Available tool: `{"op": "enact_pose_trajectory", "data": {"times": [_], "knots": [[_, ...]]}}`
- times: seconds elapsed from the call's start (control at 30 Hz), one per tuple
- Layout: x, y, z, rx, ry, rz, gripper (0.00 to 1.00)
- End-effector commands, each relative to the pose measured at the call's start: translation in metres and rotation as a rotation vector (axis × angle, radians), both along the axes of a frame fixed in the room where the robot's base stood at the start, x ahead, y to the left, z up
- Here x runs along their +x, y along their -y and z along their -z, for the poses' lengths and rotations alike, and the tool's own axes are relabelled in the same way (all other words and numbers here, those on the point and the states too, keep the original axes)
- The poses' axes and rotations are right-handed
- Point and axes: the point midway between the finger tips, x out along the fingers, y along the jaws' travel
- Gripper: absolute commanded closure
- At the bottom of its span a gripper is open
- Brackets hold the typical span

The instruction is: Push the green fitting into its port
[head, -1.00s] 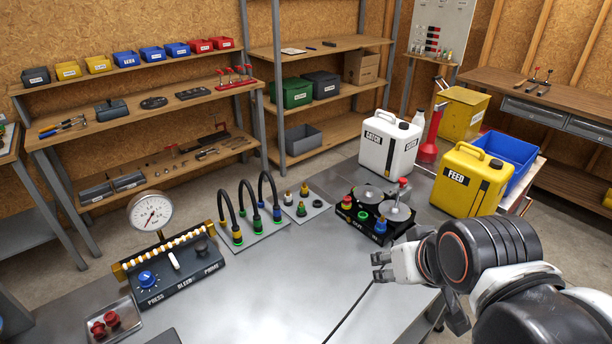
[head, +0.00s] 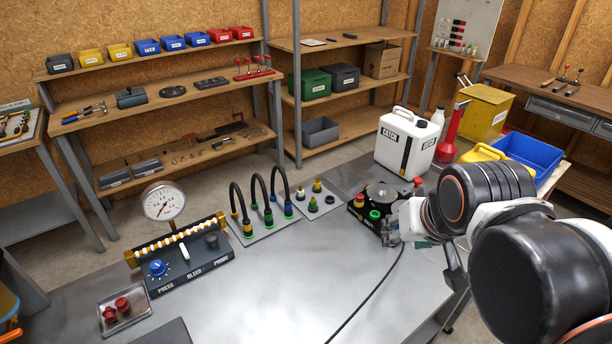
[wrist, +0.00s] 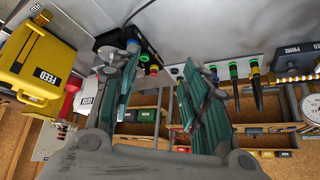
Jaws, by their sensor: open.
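A green fitting (head: 375,215) stands on the front of a black block (head: 368,226), beside a red one (head: 359,201). In the wrist view, the green fitting (wrist: 144,58) sits between a blue one (wrist: 132,47) and a red one (wrist: 154,68). My gripper (head: 391,233) is at the block's right front side, close to the green fitting. In the wrist view my gripper (wrist: 160,60) has its two fingers spread with nothing between them. The blue fitting is hidden behind my gripper in the head view. Whether the green fitting is fully seated cannot be told.
A plate with loose fittings (head: 326,208) and a plate with black hoses (head: 254,233) stand left of the block. A white CATCH can (head: 395,160) is behind it. A gauge panel (head: 185,266) is further left. A black cable crosses the clear front bench.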

Motion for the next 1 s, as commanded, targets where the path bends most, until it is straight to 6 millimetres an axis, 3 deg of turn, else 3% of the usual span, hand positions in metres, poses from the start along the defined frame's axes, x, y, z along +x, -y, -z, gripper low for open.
{"op": "enact_pose_trajectory", "data": {"times": [0.23,0.53,0.77,1.0], "knots": [[0.049,-0.012,-0.019,0.025,-0.035,0.058,0.58],[0.118,-0.033,-0.026,0.054,-0.082,0.147,0.58],[0.171,-0.054,-0.017,0.070,-0.111,0.219,0.58],[0.222,-0.085,0.006,0.068,-0.143,0.283,0.58]]}}
